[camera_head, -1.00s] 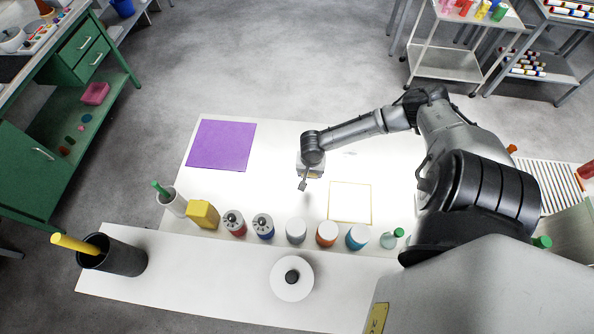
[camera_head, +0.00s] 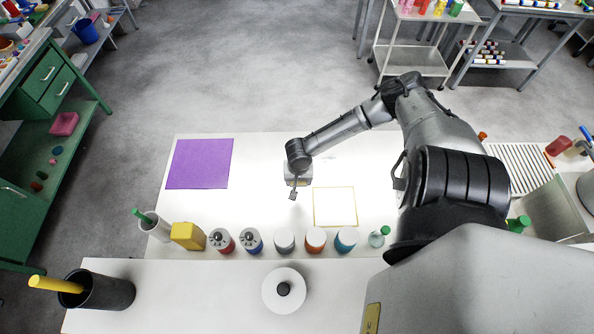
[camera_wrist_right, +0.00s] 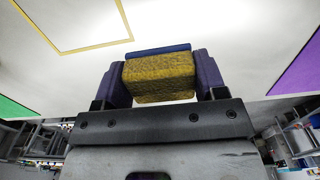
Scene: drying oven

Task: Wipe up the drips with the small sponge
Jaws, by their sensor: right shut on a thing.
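My right gripper (camera_head: 298,181) is over the white table (camera_head: 262,158), between the purple mat (camera_head: 200,163) and the yellow-outlined square (camera_head: 335,188). In the right wrist view, my right gripper (camera_wrist_right: 160,75) is shut on the small sponge (camera_wrist_right: 160,78), a yellow block with a blue strip along its far edge. The fingers press it from both sides. In the head view the wrist mostly hides the sponge. I cannot tell whether it touches the table. I cannot make out any drips on the white surface. My left gripper is not in view.
A row along the table's front holds a yellow bottle (camera_head: 188,236), several capped jars (camera_head: 284,239) and a small green-topped flask (camera_head: 379,236). Nearer stand a paper roll (camera_head: 284,290) and a black cup (camera_head: 98,292). A ribbed rack (camera_head: 520,168) is at the right.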

